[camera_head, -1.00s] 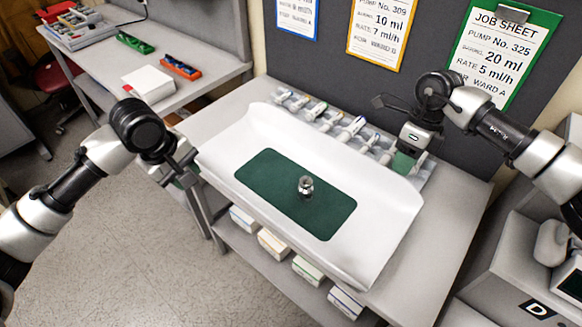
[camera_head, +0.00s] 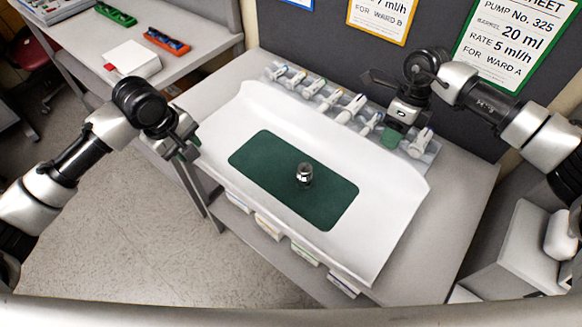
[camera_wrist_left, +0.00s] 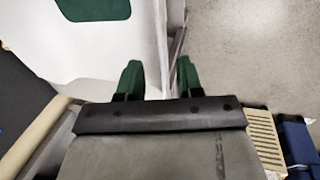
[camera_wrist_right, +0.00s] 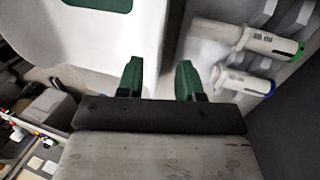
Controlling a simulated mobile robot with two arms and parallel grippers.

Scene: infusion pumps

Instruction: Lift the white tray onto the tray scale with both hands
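The white tray (camera_head: 385,225) lies on the grey bench, with raised ends, a green mat (camera_head: 255,150) and a small metal weight (camera_head: 304,175) on the mat. My left gripper (camera_head: 188,148) is at the tray's left end; in the left wrist view its green fingers (camera_wrist_left: 159,78) are apart, with the tray's edge (camera_wrist_left: 150,40) passing by the gap. My right gripper (camera_head: 394,138) is at the far right part of the tray; in the right wrist view its fingers (camera_wrist_right: 159,78) are apart near the tray's edge (camera_wrist_right: 150,45). I cannot tell contact. I cannot identify the tray scale.
Several syringes (camera_head: 350,108) lie in a rack behind the tray, close to my right gripper. Boxes (camera_head: 304,254) sit on the shelf below. A side bench at left holds a white box (camera_head: 132,60) and an orange tray (camera_head: 167,41). Job sheets (camera_head: 510,45) hang behind.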

